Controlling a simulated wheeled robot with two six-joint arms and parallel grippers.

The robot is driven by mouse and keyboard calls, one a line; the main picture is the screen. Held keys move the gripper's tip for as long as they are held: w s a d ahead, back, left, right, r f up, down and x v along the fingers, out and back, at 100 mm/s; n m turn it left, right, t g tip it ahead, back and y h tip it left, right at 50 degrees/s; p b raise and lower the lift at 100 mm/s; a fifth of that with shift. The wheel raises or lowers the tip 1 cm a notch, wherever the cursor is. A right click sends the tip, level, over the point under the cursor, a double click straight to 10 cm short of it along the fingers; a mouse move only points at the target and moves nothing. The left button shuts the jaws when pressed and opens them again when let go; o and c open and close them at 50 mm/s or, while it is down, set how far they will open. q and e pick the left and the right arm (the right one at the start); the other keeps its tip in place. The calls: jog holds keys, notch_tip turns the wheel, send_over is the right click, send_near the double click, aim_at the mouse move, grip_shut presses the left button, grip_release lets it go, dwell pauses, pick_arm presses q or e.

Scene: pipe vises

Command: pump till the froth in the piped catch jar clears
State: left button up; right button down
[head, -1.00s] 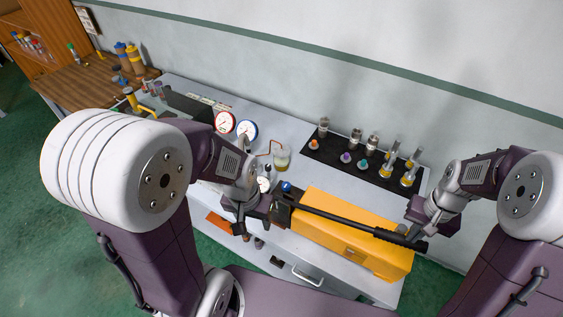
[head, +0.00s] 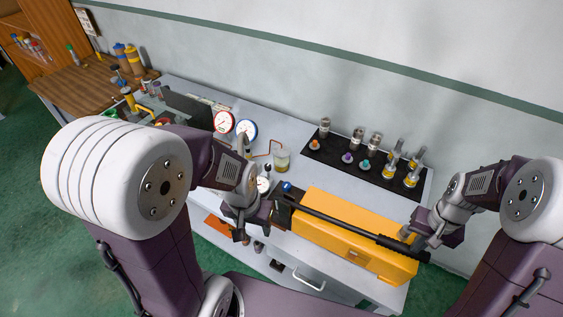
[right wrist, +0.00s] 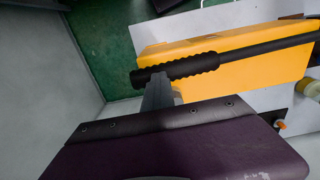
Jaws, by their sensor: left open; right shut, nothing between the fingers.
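The catch jar (head: 281,160) stands on the bench, a clear jar with yellow-green liquid and a copper pipe (head: 272,145) running to it. Its froth is too small to judge. The yellow pump (head: 340,232) lies in front of it, with a long black lever (head: 335,224) low along its top; the ribbed grip is also in the right wrist view (right wrist: 190,68). My right gripper (head: 409,235) is shut and empty at the grip end; its finger meets the grip's near side, but contact is unclear. My left gripper (head: 246,234) is open at the pump's left end.
Two round gauges, red-rimmed (head: 224,121) and blue-rimmed (head: 246,129), stand left of the jar. A black mat (head: 335,150) behind the pump holds small bottles and coloured knobs. A wooden bench (head: 85,80) is at far left.

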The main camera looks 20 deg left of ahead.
jog(key=f+b, duration=0.2)
jog(key=f, duration=0.1)
jog(key=f+b, duration=0.1)
jog(key=shift+s+d+f, duration=0.1)
jog(key=shift+d+f, duration=0.15)
jog(key=shift+f, duration=0.1)
jog(key=shift+s+a+r, duration=0.1)
jog(key=shift+s, duration=0.05)
